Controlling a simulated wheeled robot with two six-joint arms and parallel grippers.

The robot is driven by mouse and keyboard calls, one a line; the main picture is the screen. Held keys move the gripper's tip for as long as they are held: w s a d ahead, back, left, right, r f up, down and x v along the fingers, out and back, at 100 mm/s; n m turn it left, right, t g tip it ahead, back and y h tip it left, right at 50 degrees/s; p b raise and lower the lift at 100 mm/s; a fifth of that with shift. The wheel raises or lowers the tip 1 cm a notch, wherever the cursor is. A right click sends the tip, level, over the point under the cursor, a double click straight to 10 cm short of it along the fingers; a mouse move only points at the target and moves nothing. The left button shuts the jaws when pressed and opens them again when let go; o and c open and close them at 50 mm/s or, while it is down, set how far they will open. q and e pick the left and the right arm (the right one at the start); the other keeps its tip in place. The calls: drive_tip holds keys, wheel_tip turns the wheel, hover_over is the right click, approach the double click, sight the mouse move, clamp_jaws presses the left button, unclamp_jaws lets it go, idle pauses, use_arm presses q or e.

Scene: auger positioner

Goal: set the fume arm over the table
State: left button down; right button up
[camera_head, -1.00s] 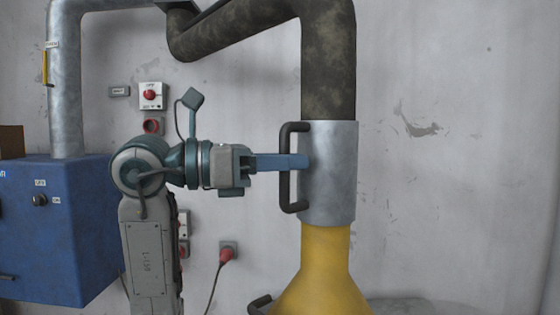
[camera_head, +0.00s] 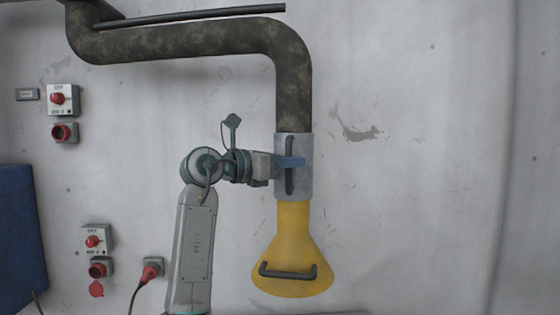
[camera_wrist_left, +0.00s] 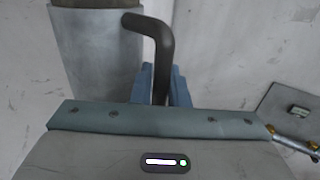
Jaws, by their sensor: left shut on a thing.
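The fume arm shows in the head view as a dark mottled hose (camera_head: 190,40) that bends down into a grey metal sleeve (camera_head: 304,170) with a yellow flared hood (camera_head: 292,246) below. The hood has a black handle (camera_head: 290,273) across its front. My left gripper (camera_head: 292,162) is shut on the sleeve's black upright handle (camera_head: 289,180). In the left wrist view the blue fingers (camera_wrist_left: 160,88) sit on both sides of the handle (camera_wrist_left: 158,40), beside the sleeve (camera_wrist_left: 98,50). The table is not clearly visible. My right gripper is out of view.
A blue cabinet (camera_head: 20,240) stands at the left edge. Red switches and sockets (camera_head: 62,98) are on the wall, with a red plug (camera_head: 150,270) and cable lower down. The wall right of the hood is clear. A pale edge shows at the bottom.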

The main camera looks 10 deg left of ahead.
use_arm(q)
drive_tip(key=shift+w+d, duration=0.15)
drive_tip(key=shift+w, duration=1.1)
drive_tip(key=c, duration=1.5)
unclamp_jaws()
drive_tip(key=shift+s+a+f+b, duration=0.1)
drive_tip(key=shift+s+a+b, duration=0.25)
drive_tip(key=shift+a, duration=0.1)
drive_tip(key=b+v, duration=0.3)
drive_tip(key=v, duration=0.7)
drive_tip(key=shift+b, duration=0.4)
drive_tip(key=shift+s+d, duration=0.1)
drive_tip(key=shift+d, duration=0.1)
